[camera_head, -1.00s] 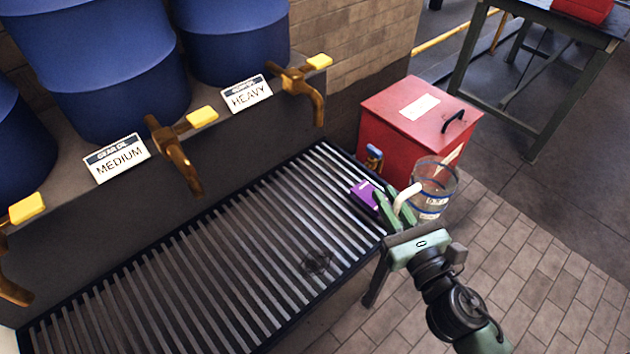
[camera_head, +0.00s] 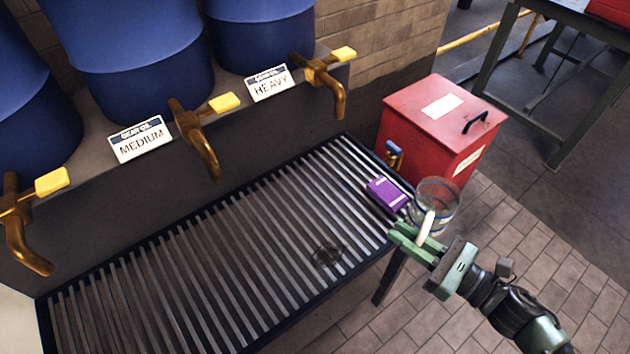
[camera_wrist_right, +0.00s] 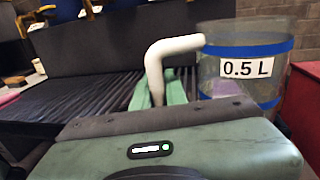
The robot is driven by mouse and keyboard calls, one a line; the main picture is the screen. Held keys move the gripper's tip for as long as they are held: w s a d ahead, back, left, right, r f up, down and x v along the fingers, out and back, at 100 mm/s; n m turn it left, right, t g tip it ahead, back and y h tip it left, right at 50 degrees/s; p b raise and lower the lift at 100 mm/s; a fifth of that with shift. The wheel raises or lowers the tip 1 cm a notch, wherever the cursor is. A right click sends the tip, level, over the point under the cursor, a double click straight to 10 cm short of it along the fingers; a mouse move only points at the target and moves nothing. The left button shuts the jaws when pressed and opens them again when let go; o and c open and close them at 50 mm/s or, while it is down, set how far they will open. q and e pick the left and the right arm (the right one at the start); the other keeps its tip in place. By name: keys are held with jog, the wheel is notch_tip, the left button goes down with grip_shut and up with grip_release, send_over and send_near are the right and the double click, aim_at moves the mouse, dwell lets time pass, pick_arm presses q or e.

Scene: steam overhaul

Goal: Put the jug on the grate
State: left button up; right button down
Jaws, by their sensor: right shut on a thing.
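The jug (camera_head: 437,198) is a clear cylinder with blue bands and a white handle. My right gripper (camera_head: 418,238) is shut on its handle and holds it upright at the right end of the grate. In the right wrist view the jug (camera_wrist_right: 245,88) shows a "0.5 L" label, with the white handle running down between the green fingers. The grate (camera_head: 215,235) is a long rack of dark metal bars below the taps. From the head view I cannot tell how much of the jug is over the bars. My left gripper is not in view.
A purple box (camera_head: 387,194) lies on the grate's right end, close to the jug. A red lidded bin (camera_head: 430,135) stands behind it. Brass taps (camera_head: 196,140) with yellow handles overhang the grate's back edge.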

jog(key=f+x, duration=0.1)
jog(key=x, duration=0.7)
jog(key=f+b+x, duration=0.1)
jog(key=x, duration=0.7)
jog(key=f+x, duration=0.1)
jog(key=x, duration=0.7)
jog(key=shift+w+a+f, duration=0.1)
jog(key=shift+a+f, duration=0.05)
jog(key=shift+f, duration=0.1)
jog(key=shift+r, duration=0.1)
jog(key=c, duration=1.4)
grip_release()
jog(key=shift+c, duration=0.2)
